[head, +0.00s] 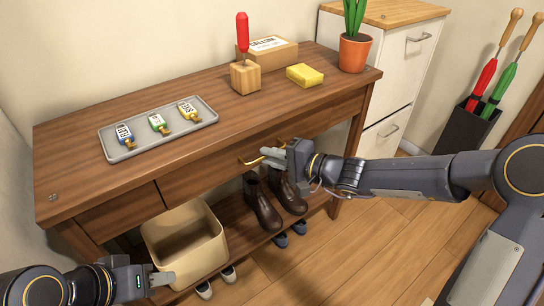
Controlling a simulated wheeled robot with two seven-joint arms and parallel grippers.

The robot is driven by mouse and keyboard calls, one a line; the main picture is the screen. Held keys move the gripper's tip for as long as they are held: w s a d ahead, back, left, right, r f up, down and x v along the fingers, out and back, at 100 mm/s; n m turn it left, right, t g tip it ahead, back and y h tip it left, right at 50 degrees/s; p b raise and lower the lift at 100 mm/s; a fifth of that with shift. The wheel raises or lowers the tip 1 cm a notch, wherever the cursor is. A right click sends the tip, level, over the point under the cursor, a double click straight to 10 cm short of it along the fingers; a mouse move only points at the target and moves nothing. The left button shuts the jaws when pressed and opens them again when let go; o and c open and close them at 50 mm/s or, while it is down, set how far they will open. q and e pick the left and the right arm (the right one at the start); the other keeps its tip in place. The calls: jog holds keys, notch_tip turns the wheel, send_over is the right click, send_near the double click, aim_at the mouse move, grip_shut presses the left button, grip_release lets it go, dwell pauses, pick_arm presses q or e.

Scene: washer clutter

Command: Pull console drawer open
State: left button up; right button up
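The wooden console (80,165) stands against the wall. Its wide drawer front (205,177) looks flush with the frame, with a brass bar handle (248,161) on it. My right gripper (272,155) reaches in from the right, its fingers at the handle and covering the middle of the bar. I cannot tell whether they are closed around it. My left gripper (163,279) is low at the left, away from the handle, in front of the storage bin; its finger gap is not clear.
A beige bin (190,268), brown boots (262,206) and other shoes (281,240) are under the console. On top are a grey tray (113,147) with tagged keys, a wooden block (245,78) with a red-handled tool, a yellow sponge (305,75), a box and a potted plant (354,53).

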grip_shut()
jog(key=shift+s+d, duration=0.1)
jog(key=s+d+b, duration=0.4)
jog(key=s+d, duration=0.8)
jog(key=s, duration=0.5)
jog(key=shift+s+d, duration=0.3)
jog(key=shift+d, duration=0.05)
jog(key=shift+o, duration=2)
grip_release()
